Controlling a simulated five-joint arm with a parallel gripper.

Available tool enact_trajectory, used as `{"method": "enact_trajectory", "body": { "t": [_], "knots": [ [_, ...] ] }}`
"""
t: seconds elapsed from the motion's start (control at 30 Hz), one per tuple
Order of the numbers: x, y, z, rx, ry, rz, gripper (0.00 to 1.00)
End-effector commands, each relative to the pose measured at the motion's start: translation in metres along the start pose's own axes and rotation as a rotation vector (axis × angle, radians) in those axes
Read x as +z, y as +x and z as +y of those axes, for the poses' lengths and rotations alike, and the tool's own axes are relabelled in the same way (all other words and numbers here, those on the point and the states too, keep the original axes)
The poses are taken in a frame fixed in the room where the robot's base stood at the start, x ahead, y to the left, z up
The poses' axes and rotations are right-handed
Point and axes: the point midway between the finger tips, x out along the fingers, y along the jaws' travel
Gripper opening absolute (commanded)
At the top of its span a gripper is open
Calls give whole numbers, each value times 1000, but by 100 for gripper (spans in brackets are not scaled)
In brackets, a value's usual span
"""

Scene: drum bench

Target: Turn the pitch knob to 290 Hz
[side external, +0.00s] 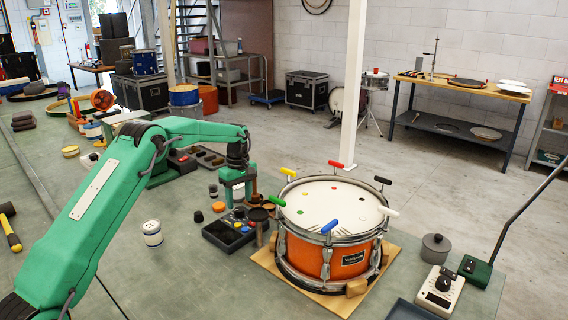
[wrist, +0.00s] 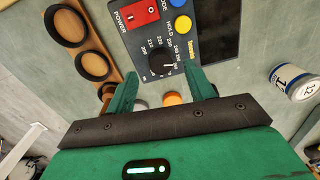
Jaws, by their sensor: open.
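The pitch knob (wrist: 162,62) is a black round knob on a blue-grey panel in the wrist view, with a ring of small numbers around it. I cannot read its pointer setting for sure. The panel (wrist: 128,42) also carries a red power switch (wrist: 139,12), a blue button, a yellow button (wrist: 183,23) and a dark screen (wrist: 215,35). My gripper (wrist: 161,82) is open, with its two green fingers apart on either side of the knob's near edge and nothing between them. In the side view my gripper (side external: 240,202) points down above the dark control box (side external: 222,240).
An orange drum (side external: 310,258) on a wooden board stands right of the box. A wooden holder with black rings (wrist: 65,25) is close at the left in the wrist view. A white jar (wrist: 292,80) is at the right. A white jar (side external: 152,233) stands on the bench.

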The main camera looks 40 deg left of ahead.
Motion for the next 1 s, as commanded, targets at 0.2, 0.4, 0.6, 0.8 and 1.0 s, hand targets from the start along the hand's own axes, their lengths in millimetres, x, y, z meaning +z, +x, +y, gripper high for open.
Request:
{"method": "enact_trajectory", "body": {
  "t": [0.2, 0.4, 0.6, 0.8, 1.0],
  "knots": [
    [0, 25, -1, -2, 0, -1, 53],
    [-1, 34, -1, -1, 0, -1, 53],
    [-1, 35, -1, -1, 0, 0, 53],
    [-1, 35, -1, -1, 0, 0, 28],
    [-1, 34, -1, -1, 1, 0, 9]
  ]
}}
